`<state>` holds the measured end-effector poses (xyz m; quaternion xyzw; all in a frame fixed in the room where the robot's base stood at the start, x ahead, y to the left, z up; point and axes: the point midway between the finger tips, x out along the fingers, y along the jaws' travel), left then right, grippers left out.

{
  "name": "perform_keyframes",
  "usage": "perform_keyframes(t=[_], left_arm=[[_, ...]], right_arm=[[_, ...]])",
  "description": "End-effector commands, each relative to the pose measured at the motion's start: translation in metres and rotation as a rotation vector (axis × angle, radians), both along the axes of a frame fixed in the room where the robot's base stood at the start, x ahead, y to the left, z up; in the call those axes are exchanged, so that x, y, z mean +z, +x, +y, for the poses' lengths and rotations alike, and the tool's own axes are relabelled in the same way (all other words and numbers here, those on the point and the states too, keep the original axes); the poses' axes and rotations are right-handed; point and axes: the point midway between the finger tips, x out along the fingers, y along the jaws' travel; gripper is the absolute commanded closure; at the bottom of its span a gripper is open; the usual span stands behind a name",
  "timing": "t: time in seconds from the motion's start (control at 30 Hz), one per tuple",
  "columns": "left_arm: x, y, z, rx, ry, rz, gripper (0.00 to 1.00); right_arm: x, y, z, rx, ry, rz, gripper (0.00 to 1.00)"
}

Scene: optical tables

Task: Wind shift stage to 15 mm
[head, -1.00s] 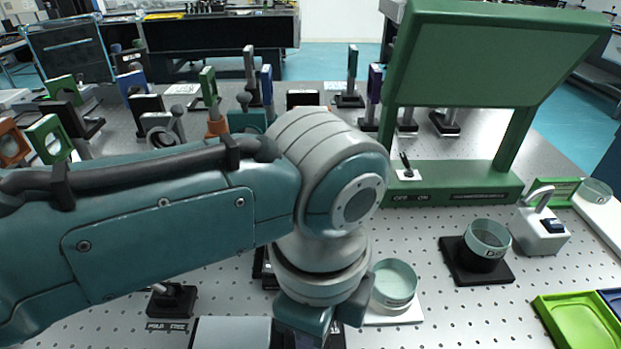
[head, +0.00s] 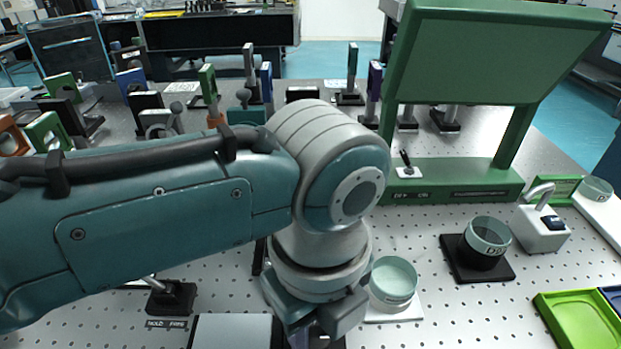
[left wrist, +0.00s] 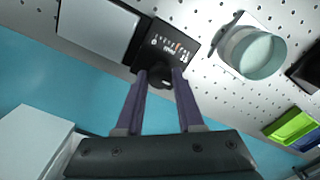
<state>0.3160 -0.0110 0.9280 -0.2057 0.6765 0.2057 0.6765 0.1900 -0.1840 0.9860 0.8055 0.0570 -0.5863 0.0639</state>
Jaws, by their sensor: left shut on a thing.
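The figures are too small to read surely. A dark round knob (left wrist: 160,80) sticks out from its near side. My left gripper (left wrist: 159,74) has its two purple fingers on either side of this knob and is shut on it. In the head view my left gripper (head: 318,325) is at the bottom centre, and my wrist hides most of the stage. My right gripper is not in view.
A light grey plate (left wrist: 98,28) lies beside the stage. A glass-topped round holder (head: 394,283) stands close on the right. Farther right are another round holder (head: 484,245), a white padlock-like block (head: 541,228) and a green tray (head: 578,322). A green frame (head: 455,184) stands behind.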

Motion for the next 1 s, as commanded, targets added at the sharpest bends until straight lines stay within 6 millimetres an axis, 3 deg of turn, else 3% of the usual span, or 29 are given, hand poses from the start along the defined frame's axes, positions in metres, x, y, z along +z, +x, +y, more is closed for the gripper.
perform_keyframes(t=[0.37,0.4,0.63,0.87,1.0], left_arm=[[0.002,0.0,-0.001,-0.004,-0.003,0.001,1.0],[0.002,0.0,-0.001,-0.004,-0.003,0.001,0.59],[0.001,0.0,-0.001,-0.003,-0.001,0.0,0.33],[0.001,0.0,0.0,-0.002,0.0,0.0,0.33],[0.013,0.0,0.0,-0.002,-0.002,-0.001,0.33]], right_arm=[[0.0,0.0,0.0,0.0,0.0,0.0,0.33],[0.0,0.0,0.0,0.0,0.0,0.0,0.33],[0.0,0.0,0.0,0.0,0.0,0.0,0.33],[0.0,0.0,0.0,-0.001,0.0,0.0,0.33],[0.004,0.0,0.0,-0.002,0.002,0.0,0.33]])
